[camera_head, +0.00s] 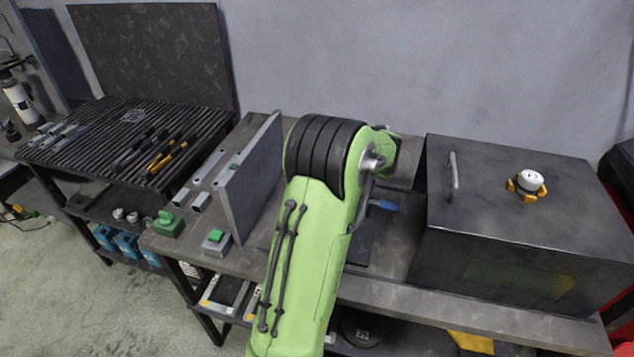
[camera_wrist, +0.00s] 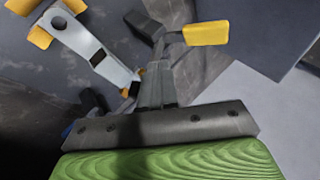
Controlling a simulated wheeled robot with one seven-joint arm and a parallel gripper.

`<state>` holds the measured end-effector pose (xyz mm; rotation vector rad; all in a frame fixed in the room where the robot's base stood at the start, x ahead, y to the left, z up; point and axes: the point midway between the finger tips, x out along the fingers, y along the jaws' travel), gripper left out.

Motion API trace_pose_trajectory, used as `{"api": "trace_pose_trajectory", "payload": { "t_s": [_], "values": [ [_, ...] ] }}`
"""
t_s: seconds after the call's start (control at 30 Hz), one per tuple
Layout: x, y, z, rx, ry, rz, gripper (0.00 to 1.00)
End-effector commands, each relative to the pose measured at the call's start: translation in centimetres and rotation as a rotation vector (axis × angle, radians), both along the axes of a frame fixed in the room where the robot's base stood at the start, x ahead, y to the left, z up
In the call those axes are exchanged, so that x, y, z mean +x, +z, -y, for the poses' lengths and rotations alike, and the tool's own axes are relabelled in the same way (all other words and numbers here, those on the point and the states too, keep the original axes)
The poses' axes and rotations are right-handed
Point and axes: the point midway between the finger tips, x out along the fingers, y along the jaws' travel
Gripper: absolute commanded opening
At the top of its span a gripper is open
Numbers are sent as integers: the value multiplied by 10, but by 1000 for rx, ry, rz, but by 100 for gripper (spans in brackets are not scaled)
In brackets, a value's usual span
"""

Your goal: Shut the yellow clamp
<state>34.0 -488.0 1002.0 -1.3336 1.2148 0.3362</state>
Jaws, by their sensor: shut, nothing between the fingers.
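In the wrist view, the yellow clamp shows as a yellow grip (camera_wrist: 206,33) on a dark metal lever, right of and beyond my fingers. My gripper (camera_wrist: 157,70) is shut and empty, with its fingertips close to the lever's lower end. I cannot tell whether they touch it. A pale metal bracket (camera_wrist: 92,48) with holes lies to the left, with yellow pieces around its far end. In the head view my green arm hides my gripper and the yellow clamp.
A blue handle (camera_head: 384,205) sticks out right of my arm. An upright grey plate (camera_head: 252,180) stands on the bench to the left. A large dark metal box (camera_head: 520,225) stands to the right. A green button box (camera_head: 215,242) sits near the front edge.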

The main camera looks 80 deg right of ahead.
Motion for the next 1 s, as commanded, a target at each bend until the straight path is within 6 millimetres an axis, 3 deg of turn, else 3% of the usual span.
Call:
{"api": "trace_pose_trajectory", "payload": {
  "t_s": [0.27, 1.0],
  "values": [
    [-17, -15, -2, -21, -5, 259, 0],
    [-30, -40, -3, -20, 1, 255, 0]
  ]
}}
